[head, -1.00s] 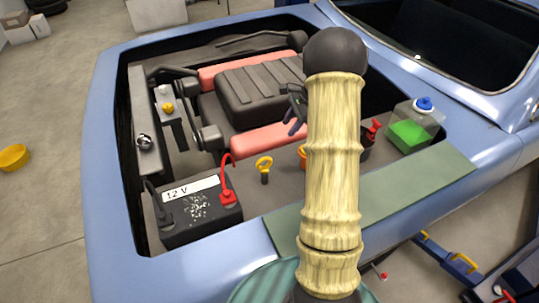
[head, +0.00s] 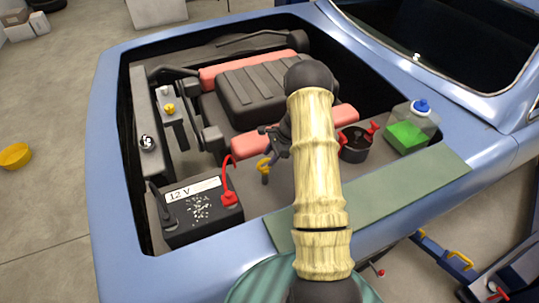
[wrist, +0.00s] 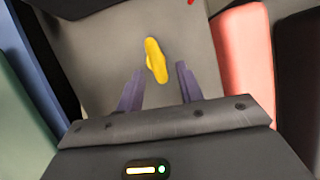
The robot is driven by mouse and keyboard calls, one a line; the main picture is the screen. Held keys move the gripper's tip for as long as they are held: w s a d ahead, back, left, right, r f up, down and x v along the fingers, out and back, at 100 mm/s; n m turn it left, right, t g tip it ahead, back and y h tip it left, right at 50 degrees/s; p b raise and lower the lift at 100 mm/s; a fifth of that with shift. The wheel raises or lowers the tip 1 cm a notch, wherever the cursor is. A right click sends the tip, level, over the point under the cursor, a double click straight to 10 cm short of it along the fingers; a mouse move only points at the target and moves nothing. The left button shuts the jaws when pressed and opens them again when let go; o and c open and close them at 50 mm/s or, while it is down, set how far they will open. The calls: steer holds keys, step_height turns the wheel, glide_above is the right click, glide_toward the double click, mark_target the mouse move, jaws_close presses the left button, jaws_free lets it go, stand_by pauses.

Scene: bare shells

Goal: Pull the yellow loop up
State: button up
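The yellow loop (head: 263,166) stands upright on a short dark stem in the engine bay, between the battery and the red engine cover. My gripper (head: 268,144) is close beside it, at its upper right in the head view. In the wrist view the yellow loop (wrist: 155,60) is seen from above, just beyond the tips of my two purple fingers (wrist: 158,75). The fingers are apart with a gap between them, and nothing is held. The loop's stem is hidden in the wrist view.
A 12 V battery (head: 200,212) with a red cable (head: 229,190) stands left of the loop. A black pot with red handles (head: 354,148) and a green fluid bottle (head: 411,128) are to the right. A green mat (head: 400,194) covers the front edge.

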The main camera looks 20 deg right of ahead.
mark_target(269, 159)
steer(key=shift+w+a+f, duration=0.1)
steer(key=shift+a+f, duration=0.1)
steer(key=shift+f, duration=0.25)
steer(key=shift+c, duration=0.5)
jaws_close()
step_height(269, 159, up, 11)
steer(key=p, duration=0.4)
steer(key=shift+w, duration=0.15)
steer(key=shift+r, duration=0.15)
steer(key=shift+c, duration=0.3)
jaws_free()
steer(key=shift+o, duration=0.8)
steer(key=shift+d, duration=0.1)
